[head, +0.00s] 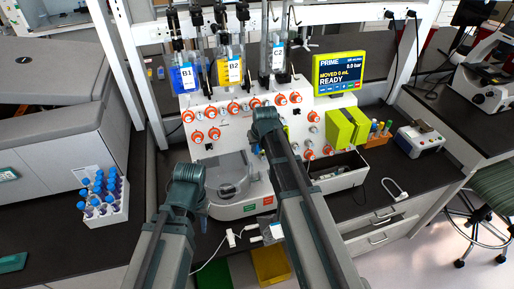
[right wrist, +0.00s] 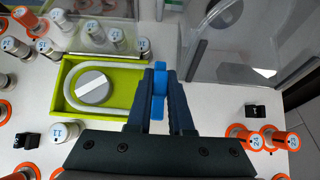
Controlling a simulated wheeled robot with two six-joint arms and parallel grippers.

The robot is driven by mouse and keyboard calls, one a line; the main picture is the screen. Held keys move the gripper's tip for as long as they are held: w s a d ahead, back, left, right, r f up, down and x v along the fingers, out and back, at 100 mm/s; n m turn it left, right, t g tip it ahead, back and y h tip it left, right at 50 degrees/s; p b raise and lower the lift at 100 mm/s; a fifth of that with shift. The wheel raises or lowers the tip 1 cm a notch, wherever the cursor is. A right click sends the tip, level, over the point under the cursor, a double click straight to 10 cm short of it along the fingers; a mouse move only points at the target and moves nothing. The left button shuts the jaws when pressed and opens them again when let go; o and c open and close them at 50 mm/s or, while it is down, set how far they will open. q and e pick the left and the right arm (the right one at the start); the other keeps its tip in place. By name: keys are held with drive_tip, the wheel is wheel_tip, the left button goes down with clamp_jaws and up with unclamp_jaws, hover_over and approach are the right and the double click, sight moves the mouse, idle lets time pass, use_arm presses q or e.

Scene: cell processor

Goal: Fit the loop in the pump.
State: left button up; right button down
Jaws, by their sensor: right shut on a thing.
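The pump (right wrist: 68,74) is a yellow-green box with a round grey rotor (right wrist: 92,87) inside, in the right wrist view. The white loop (right wrist: 85,62) is a curved tube lying around the rotor. Its right end runs to my right gripper (right wrist: 159,72), which is shut on a blue piece (right wrist: 159,92) there; the fingers hide how it joins the tube. In the head view my right gripper is hidden under its wrist, and only a green bit of the pump (head: 287,132) shows. My left wrist is low in front of the machine; its gripper (head: 203,222) is small and unclear.
A clear lid (right wrist: 235,45) stands right of the pump. Orange-collared knobs (right wrist: 285,139) surround it on the white panel. In the head view, bags (head: 232,70) hang above, a green block (head: 347,128) sits right, and a tube rack (head: 103,208) stands left on the dark counter.

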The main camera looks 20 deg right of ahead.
drive_tip(key=shift+w+f, duration=0.15)
drive_tip(key=shift+w, duration=0.25)
idle(0.5)
drive_tip(key=shift+w+r, duration=0.2)
drive_tip(key=shift+r, duration=0.05)
